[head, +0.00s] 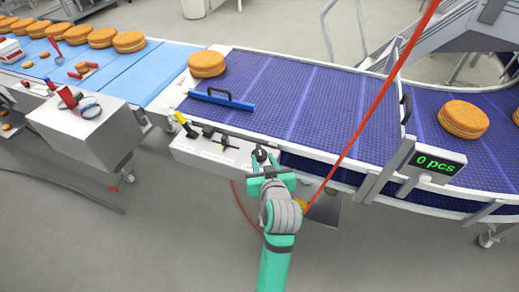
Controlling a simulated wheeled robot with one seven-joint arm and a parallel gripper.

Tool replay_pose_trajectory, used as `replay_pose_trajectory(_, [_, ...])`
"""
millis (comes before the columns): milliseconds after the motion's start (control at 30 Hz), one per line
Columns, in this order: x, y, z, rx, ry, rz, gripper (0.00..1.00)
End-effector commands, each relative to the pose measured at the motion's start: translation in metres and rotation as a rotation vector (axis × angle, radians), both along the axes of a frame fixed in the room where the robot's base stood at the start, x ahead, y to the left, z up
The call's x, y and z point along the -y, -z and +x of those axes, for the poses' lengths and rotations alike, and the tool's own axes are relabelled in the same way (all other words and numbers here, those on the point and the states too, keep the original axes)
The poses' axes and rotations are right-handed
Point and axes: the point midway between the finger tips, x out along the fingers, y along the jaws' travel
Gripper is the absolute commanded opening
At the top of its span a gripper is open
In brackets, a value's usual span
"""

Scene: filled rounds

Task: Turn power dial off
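A pale control box (205,152) is fixed on the near side of the conveyor and carries several controls in a row. A black dial (260,153) is at its right end. My gripper (265,168) is at this end of the box, at or just in front of the dial. I cannot tell whether its fingers touch the dial or how far apart they are. The dial's lower part is hidden by the gripper. Small labels on the box are too small to read.
A yellow-tipped lever (185,125) and black switches (208,130) stand left of the dial. The blue conveyor (310,95) carries filled rounds (206,64) and a blue bar (222,101). A red cable (375,108) crosses right of my arm. A display (436,163) reads 0 pcs.

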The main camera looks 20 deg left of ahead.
Motion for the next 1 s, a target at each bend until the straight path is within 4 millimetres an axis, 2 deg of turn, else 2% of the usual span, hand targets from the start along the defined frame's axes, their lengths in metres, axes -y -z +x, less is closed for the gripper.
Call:
replay_pose_trajectory(200, [-0.018, 0.016, 0.033, -0.001, -0.001, 0.000, 0.33])
replay_pose_trajectory(400, [-0.030, 0.026, 0.055, -0.001, -0.001, 0.001, 0.33])
replay_pose_trajectory(600, [-0.035, 0.031, 0.065, 0.000, 0.000, 0.001, 0.33])
replay_pose_trajectory(867, [-0.035, 0.032, 0.066, 0.000, 0.001, 0.000, 0.33])
replay_pose_trajectory(900, [-0.035, 0.032, 0.066, 0.000, 0.001, 0.000, 0.30])
replay_pose_trajectory(1000, [-0.035, 0.032, 0.066, 0.000, 0.001, 0.000, 0.07])
